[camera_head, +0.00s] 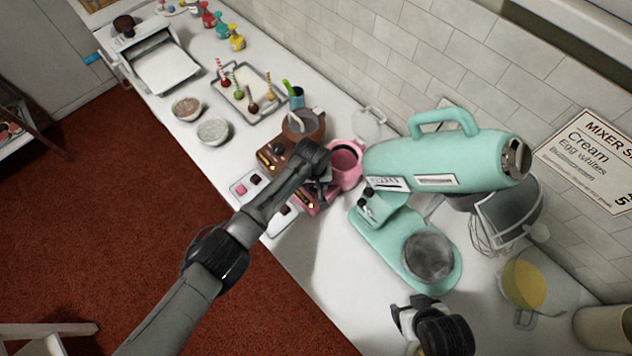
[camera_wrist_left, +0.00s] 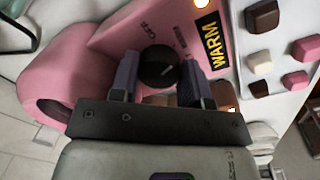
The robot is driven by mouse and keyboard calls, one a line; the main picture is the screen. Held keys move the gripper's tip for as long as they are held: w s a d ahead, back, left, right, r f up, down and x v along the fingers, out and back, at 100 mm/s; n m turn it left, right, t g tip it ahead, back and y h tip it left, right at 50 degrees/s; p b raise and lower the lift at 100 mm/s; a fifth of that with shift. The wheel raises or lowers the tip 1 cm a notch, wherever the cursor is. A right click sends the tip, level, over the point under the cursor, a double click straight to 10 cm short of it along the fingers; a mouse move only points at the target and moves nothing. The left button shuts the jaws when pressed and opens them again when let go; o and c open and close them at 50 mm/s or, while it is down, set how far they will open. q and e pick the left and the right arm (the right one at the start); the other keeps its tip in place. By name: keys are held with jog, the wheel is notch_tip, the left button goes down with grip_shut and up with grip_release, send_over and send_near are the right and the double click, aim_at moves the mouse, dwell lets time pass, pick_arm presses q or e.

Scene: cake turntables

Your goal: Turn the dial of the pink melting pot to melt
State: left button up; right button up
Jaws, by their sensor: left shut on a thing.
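The pink melting pot (camera_head: 349,176) stands on the white counter beside a brown one, its front partly hidden by my left arm in the head view. The left wrist view shows its pink front panel (camera_wrist_left: 112,40) close up, with a round black dial (camera_wrist_left: 158,66), an "OFF" mark and a "WARM" label. A light mark shows on the dial; which setting it points to is unclear. My left gripper (camera_wrist_left: 160,78) has a finger on either side of the dial and is shut on it. My right gripper (camera_head: 425,322) is low at the right, above the counter; its jaws are unclear.
The brown melting pot (camera_head: 303,126) is just left of the pink one. A mint-green stand mixer (camera_head: 440,165) stands close on the right. A chocolate tray (camera_head: 242,188) lies at the front edge. Bare counter (camera_head: 340,265) lies in front of the mixer.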

pick_arm(q)
jog(key=m, duration=0.2)
jog(key=shift+m, duration=0.3)
jog(key=shift+m+p, duration=0.35)
jog(key=shift+m, duration=0.85)
jog(key=shift+w+a+m+g, duration=0.1)
jog(key=shift+m+g, duration=0.2)
jog(key=shift+m, duration=1.8)
jog(key=o, duration=0.6)
jog(key=shift+o, duration=0.2)
